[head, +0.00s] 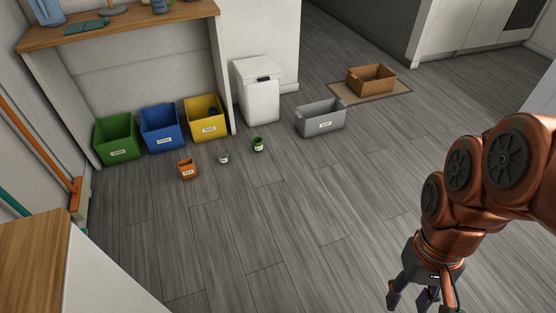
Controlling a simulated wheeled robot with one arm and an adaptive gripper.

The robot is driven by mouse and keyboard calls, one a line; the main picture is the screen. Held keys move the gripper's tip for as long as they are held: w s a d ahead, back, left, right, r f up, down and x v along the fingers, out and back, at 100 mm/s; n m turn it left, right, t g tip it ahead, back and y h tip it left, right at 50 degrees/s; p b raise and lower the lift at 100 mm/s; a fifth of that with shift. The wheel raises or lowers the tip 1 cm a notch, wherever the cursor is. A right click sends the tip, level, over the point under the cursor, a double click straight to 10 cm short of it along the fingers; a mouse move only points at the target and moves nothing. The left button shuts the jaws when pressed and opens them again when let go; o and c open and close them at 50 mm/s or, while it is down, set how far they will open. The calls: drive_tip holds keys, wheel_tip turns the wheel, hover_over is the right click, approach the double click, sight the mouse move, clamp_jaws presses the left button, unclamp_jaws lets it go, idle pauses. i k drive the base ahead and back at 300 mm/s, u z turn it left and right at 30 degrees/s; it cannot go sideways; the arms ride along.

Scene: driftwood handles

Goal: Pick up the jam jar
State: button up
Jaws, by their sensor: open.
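A small clear-grey jar (223,157), which looks like the jam jar, stands on the floor left of the middle of the head view. Its label is too small to read. An orange container (187,170) stands to its left and a green can (258,144) to its right, both apart from it. My gripper (424,299) is at the lower right, open with its fingers spread and pointing down. It is empty and far from the jar.
Green (117,139), blue (162,129) and yellow (207,120) bins stand under a wooden shelf (130,27). The middle floor is clear.

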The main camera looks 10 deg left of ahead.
sight(222, 153)
drive_tip(key=z, duration=0.25)
drive_tip(key=i, duration=0.65)
drive_tip(key=u, duration=0.7)
drive_tip(key=i, duration=1.55)
drive_tip(key=u, duration=1.7)
drive_tip(key=i, duration=0.65)
drive_tip(key=u, duration=0.7)
